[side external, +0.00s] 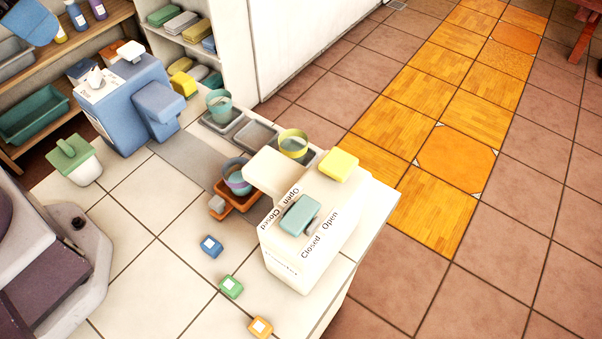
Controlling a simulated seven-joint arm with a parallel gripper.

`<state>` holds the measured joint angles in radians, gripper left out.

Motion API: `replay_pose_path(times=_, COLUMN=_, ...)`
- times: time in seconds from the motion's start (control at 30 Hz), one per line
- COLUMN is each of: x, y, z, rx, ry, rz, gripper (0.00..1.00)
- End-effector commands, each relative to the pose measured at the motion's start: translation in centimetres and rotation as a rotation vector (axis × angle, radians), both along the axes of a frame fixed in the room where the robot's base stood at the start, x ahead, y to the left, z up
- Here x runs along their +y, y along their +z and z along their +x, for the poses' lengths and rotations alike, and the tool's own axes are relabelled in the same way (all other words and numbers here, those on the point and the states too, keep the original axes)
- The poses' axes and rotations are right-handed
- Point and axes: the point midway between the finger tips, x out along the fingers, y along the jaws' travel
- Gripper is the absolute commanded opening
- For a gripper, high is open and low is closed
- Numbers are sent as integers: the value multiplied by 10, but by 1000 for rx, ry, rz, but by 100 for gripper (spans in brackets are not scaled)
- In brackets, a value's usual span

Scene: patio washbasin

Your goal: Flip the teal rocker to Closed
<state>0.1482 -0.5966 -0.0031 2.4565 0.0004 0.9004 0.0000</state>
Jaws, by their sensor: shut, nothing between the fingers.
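The teal rocker (300,215) sits on top of a white box-shaped dispenser (290,262) near the counter's right edge. "Open" and "Closed" are printed on both sides of the rocker. The Closed labels lie toward the lower left and the Open labels toward the upper right. I cannot tell for sure which way the rocker is tilted. A small grey part shows beside the rocker's right side. A yellow block (338,165) sits on the far end of the dispenser. My gripper is not in view, and nothing touches the rocker.
A purple cup (237,177) stands in an orange tray (240,207) left of the dispenser. Yellow (293,144) and teal (219,106) cups stand behind. Small blue (211,246), green (231,287) and orange (260,327) blocks lie in front. A blue machine (120,110) stands at the back left.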

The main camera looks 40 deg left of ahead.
Motion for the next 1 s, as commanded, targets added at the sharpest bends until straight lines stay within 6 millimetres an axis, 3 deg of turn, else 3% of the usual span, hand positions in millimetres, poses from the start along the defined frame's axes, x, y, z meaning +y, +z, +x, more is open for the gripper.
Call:
replay_pose_path(times=0.13, x=-40, y=-3, z=26, rx=90, ry=-128, rz=17, gripper=0)
replay_pose_path(times=0.4, x=-130, y=-12, z=62, rx=227, ry=-221, rz=39, gripper=0)
replay_pose_path(times=0.8, x=-278, y=-46, z=80, rx=375, ry=-110, rz=78, gripper=0)
replay_pose_path(times=0.9, x=-294, y=-40, z=88, rx=377, ry=-9, rz=56, gripper=0)
replay_pose_path(times=1.0, x=-296, y=-26, z=92, rx=370, ry=84, rz=28, gripper=0)
